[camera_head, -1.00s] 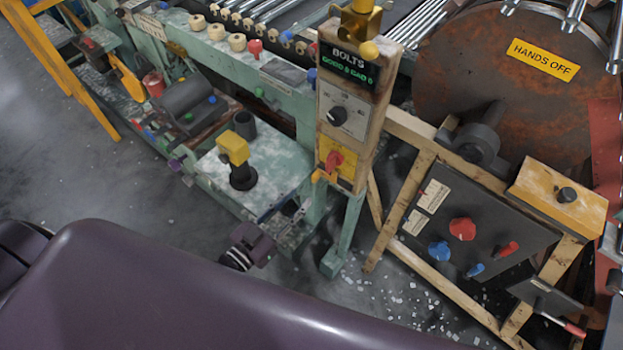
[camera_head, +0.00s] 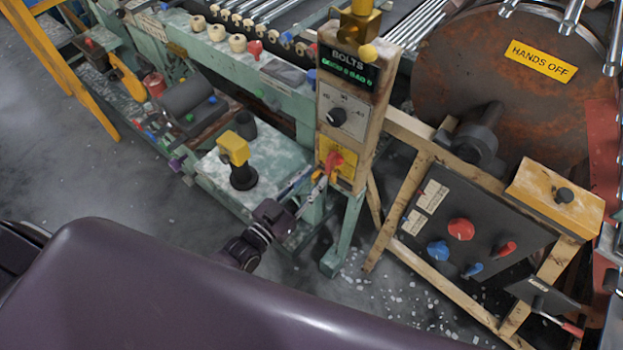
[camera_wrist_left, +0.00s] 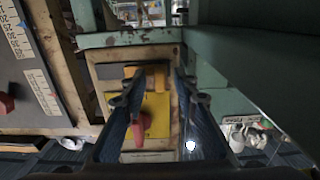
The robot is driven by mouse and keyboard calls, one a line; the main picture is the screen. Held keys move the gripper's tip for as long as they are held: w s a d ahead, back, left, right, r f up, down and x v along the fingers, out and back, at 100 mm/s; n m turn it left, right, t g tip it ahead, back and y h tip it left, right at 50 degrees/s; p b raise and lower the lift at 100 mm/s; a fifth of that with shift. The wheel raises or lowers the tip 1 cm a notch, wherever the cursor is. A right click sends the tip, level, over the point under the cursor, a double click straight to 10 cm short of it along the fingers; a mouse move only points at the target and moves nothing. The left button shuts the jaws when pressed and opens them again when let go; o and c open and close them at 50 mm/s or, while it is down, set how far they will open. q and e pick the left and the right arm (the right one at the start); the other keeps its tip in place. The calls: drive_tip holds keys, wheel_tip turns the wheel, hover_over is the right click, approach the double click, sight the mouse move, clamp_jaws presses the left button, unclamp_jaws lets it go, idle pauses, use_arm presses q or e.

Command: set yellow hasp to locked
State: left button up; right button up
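The yellow plate (camera_head: 348,165) with a red handle sits low on the upright control post. The yellow-orange hasp (camera_head: 333,163) is on this plate, partly covered by my left gripper (camera_head: 322,178). In the left wrist view, the hasp (camera_wrist_left: 150,72) shows as an orange bar at the top of the plate (camera_wrist_left: 157,110), between the fingertips. The red handle (camera_wrist_left: 137,134) hangs below it. My left gripper (camera_wrist_left: 156,78) is open, its fingers on either side of the hasp; contact cannot be told. My right gripper is not in view.
Above the plate are a dark knob (camera_head: 337,116) and a BOLTS display (camera_head: 348,68). A yellow-topped lever (camera_head: 236,150) stands on the green bench to the left. A slanted black panel (camera_head: 470,235) with red and blue controls stands to the right.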

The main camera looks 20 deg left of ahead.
sight(329, 178)
use_arm(q)
clamp_jaws()
drive_tip(key=shift+d, duration=0.1)
drive_tip(key=shift+s+d, duration=0.25)
drive_tip(key=shift+d, duration=0.4)
drive_tip(key=shift+s+d, duration=0.25)
drive_tip(key=shift+d, duration=0.35)
unclamp_jaws()
